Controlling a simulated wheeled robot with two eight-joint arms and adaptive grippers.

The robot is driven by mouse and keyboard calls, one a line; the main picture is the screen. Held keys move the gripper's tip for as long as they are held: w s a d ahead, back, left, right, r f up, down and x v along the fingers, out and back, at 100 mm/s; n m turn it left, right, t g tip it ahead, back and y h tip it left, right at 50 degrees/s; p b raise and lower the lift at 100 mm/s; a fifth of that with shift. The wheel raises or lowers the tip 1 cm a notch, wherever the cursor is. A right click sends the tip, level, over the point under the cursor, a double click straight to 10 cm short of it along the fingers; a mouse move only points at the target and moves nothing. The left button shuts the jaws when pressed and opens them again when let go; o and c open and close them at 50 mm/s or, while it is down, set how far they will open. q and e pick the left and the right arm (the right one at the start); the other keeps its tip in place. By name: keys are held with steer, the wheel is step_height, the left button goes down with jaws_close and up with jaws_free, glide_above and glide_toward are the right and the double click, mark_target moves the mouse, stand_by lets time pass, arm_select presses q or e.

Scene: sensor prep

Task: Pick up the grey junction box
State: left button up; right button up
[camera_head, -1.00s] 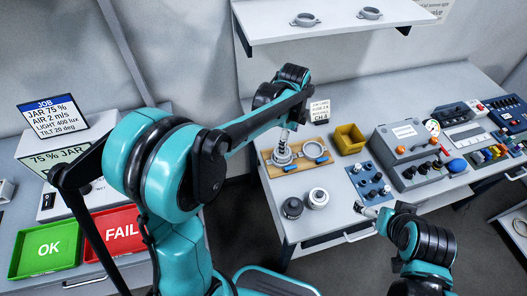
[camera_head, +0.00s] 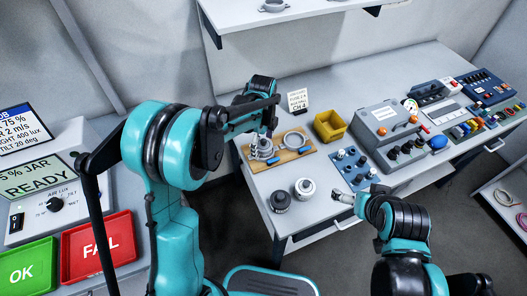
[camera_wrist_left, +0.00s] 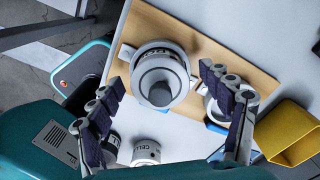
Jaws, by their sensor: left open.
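An empty ring clamp (camera_head: 294,141) is beside the housing. A yellow bin (camera_head: 329,125), a blue block with knobs (camera_head: 352,169) and a grey instrument case (camera_head: 387,119) stand to the right. Two round jars, dark-topped (camera_head: 280,201) and white (camera_head: 304,189), stand in front. A shelf (camera_head: 285,24) hangs above.

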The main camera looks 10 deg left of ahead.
arm_select(q)
steer(key=shift+r, duration=0.1)
steer(key=c, duration=1.3)
steer(key=shift+r, duration=0.1)
steer(key=shift+c, duration=0.3)
